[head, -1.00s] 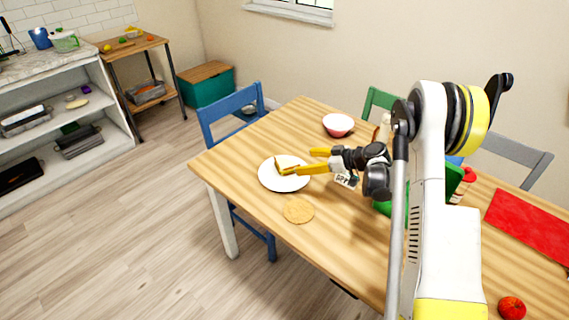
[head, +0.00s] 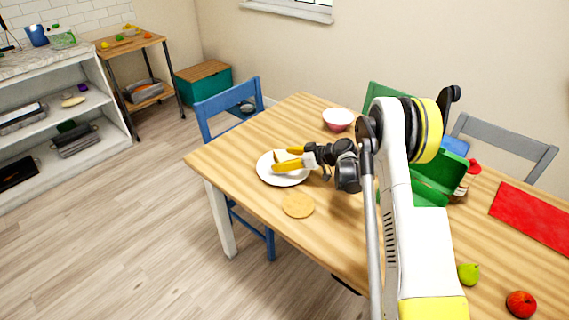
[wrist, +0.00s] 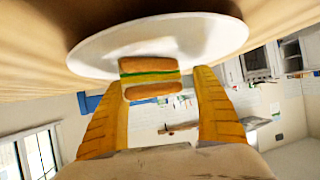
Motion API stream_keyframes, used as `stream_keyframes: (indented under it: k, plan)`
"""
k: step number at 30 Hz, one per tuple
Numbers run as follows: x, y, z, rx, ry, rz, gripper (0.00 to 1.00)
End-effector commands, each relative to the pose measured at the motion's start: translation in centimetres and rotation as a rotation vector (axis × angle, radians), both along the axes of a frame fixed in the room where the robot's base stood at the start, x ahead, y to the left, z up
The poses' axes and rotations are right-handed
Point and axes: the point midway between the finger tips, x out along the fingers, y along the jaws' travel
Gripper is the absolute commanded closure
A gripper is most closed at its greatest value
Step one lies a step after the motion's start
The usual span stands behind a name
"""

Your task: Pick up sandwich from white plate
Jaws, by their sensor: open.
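The white plate (head: 266,177) lies on the wooden table near its left end; it also spans the top of the wrist view (wrist: 205,38). The sandwich (wrist: 152,65), tan bread with a green filling line, is on the plate. In the head view it is mostly hidden by the yellow fingers. My gripper (head: 283,159) is over the plate with its fingers spread. In the wrist view the fingers (wrist: 160,82) stand on either side of the sandwich, with a clear gap to the right finger and a small one to the left.
A round tan mat (head: 298,205) lies in front of the plate. A pink bowl (head: 338,119) stands behind it. An open green box (head: 438,178), a red mat (head: 535,222), a pear (head: 468,274) and a red fruit (head: 520,304) are to the right. A blue chair (head: 228,105) stands at the table's left.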

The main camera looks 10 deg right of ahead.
Motion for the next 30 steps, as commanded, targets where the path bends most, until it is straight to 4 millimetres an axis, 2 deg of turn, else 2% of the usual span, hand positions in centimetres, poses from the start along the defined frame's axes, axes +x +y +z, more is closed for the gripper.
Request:
stream_keyframes:
  k: [3, 8, 20, 26, 30]
  plan:
    - [0.0, 0.0, 0.1, 0.0, 0.0, 0.0, 0.25]
    - [0.0, 0.0, 0.1, 0.0, 0.0, 0.0, 0.58]
    - [0.0, 0.0, 0.4, 0.0, 0.0, 0.0, 0.58]
    - [-0.1, 0.0, 2.4, 0.0, 0.0, 0.0, 0.58]
    - [-0.2, -0.3, 5.0, 0.0, 0.0, -0.001, 0.58]
